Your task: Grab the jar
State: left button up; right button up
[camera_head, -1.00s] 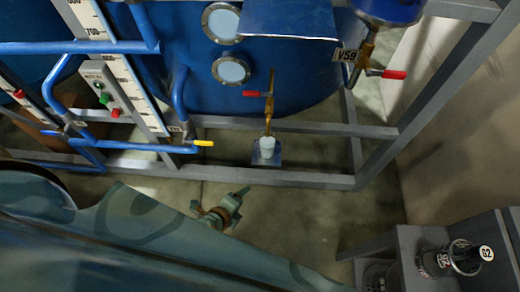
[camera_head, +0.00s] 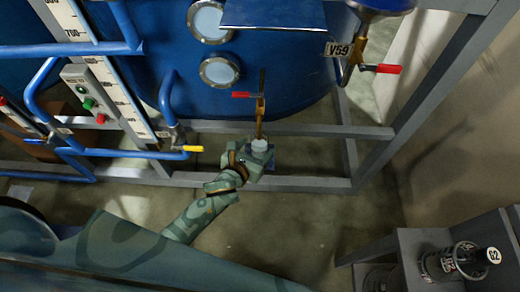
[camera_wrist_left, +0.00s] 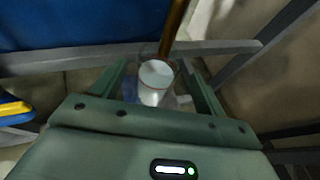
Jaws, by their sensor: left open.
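The jar (camera_head: 260,145) is a small whitish cup under the brass outlet pipe with the red-handled valve. In the left wrist view the jar (camera_wrist_left: 155,82) stands upright between the two fingers, with a gap on each side. My left gripper (camera_head: 258,152) is at the jar in the head view, its green fingers open around it. In the left wrist view the left gripper (camera_wrist_left: 155,85) shows both fingers apart. The gripper hides the jar's lower part in the head view. My right gripper is not in view.
The brass pipe (camera_head: 261,115) with its red handle (camera_head: 241,95) comes down right above the jar. A grey frame rail (camera_head: 310,184) runs along the front. A blue tank stands behind. A bottle labelled G2 (camera_head: 465,260) is on a grey stand at lower right.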

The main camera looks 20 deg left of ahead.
aim_at(263, 140)
pick_arm(q)
jog(key=b+x, duration=0.1)
jog(key=x, duration=0.1)
jog(key=b+x, duration=0.1)
jog(key=x, duration=0.2)
jog(key=shift+f+b, duration=0.3)
jog(key=shift+f, duration=0.2)
jog(key=shift+w, duration=0.3)
jog(key=shift+r, duration=0.1)
jog(key=c, duration=1.2)
